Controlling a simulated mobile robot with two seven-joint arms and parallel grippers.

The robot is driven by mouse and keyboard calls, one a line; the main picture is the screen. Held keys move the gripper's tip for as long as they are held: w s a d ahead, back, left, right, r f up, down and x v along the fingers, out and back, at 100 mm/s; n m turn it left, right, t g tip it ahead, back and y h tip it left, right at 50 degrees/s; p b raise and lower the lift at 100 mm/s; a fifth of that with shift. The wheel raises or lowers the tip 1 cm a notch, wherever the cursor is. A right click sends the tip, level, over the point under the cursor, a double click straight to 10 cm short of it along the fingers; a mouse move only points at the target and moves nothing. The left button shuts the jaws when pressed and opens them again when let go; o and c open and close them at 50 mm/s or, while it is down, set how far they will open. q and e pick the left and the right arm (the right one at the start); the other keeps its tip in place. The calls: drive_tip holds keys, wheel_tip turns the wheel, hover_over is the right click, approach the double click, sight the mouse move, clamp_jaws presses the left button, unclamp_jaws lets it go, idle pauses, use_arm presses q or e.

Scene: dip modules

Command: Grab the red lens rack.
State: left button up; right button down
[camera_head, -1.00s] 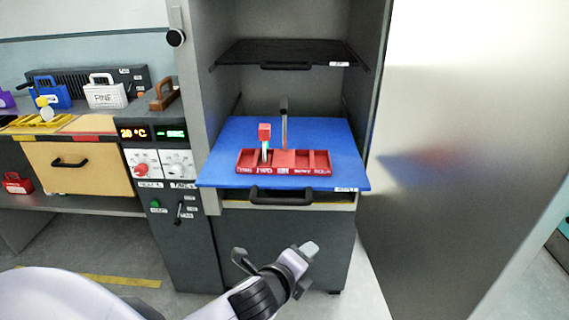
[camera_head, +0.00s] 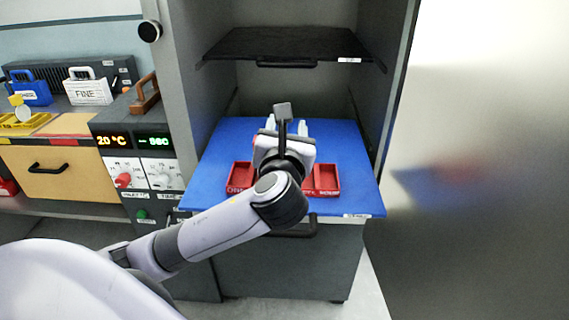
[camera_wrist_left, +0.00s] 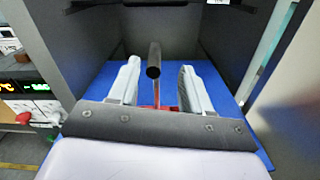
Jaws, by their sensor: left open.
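The red lens rack (camera_head: 240,178) lies on the blue pull-out shelf, a low tray with several compartments. My left arm hides its middle, but both ends show. My right gripper is not in view.
The blue shelf (camera_head: 215,196) has bare room on both sides of the rack. A black shelf (camera_head: 285,42) is above it. Cabinet walls and an open metal door (camera_head: 480,170) flank the opening. A control panel (camera_head: 140,160) and bench stand at left.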

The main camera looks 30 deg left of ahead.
use_arm(q)
drive_tip(key=shift+x, duration=1.2)
drive_tip(key=x, duration=0.5)
drive_tip(key=shift+s+a+f, duration=0.2)
drive_tip(key=shift+s+f, duration=0.05)
clamp_jaws()
idle(0.3)
